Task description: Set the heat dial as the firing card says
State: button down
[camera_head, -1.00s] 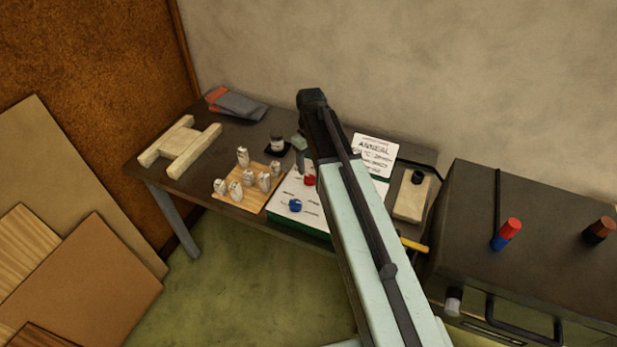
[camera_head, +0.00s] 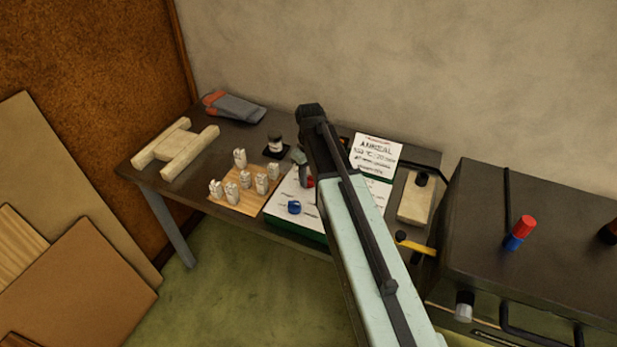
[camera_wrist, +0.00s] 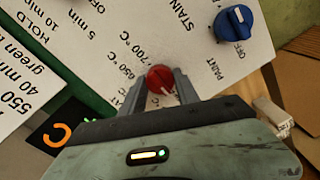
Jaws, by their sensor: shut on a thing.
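The red dial (camera_wrist: 160,78) sits on a white panel (camera_wrist: 105,70) with a green edge. Printed marks near it read 650 °C and 700 °C, but I cannot tell which mark it points at. My gripper (camera_wrist: 160,92) is shut on the red dial, one finger on each side. In the head view my arm partly covers the dial (camera_head: 309,183). The blue dial (camera_wrist: 234,22) is near STAIN, OFF and PAINT, and also shows in the head view (camera_head: 293,208). A white card (camera_head: 375,153) headed ANNEAL stands behind the panel; its small text is hard to read.
A pale block (camera_head: 416,197) lies right. A dark kiln-like box (camera_head: 570,240) with a red-and-blue knob (camera_head: 520,232) stands at the right.

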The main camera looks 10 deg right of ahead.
jog(key=shift+m, duration=0.3)
jog(key=m, duration=0.3)
jog(key=shift+m, duration=0.3)
jog(key=shift+w+m, duration=0.1)
jog(key=shift+m, duration=2.1)
jog(key=c, duration=0.9)
grip_release()
